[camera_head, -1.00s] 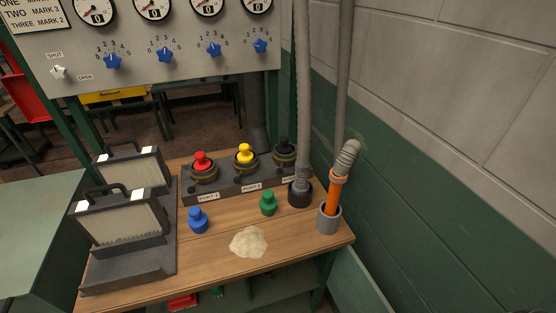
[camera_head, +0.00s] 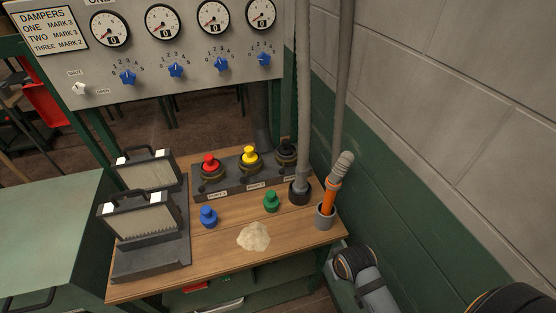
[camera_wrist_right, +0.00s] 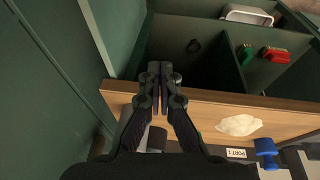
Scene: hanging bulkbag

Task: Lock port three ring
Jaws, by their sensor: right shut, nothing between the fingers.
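The dark port block (camera_head: 240,182) stands at the back of the wooden bench. Its ports carry a red plug (camera_head: 210,162), a yellow plug (camera_head: 249,155) and, at the right end, a black plug (camera_head: 287,145). The third port's ring (camera_head: 286,159) is dark and sits around the black plug. The hose partly covers its label, and I cannot tell whether the ring is locked. My right gripper (camera_wrist_right: 160,68) is shut and empty near the bench's front edge, above an open compartment. My right arm shows at the head view's lower right. My left gripper is not in view.
A blue plug (camera_head: 208,216), a green plug (camera_head: 271,202) and a powder pile (camera_head: 253,236) occupy the bench front. Two grey hoses hang at the right, one with an orange-handled tool (camera_head: 329,196) beside it. Filter units (camera_head: 140,215) stand left. A wall closes the right side.

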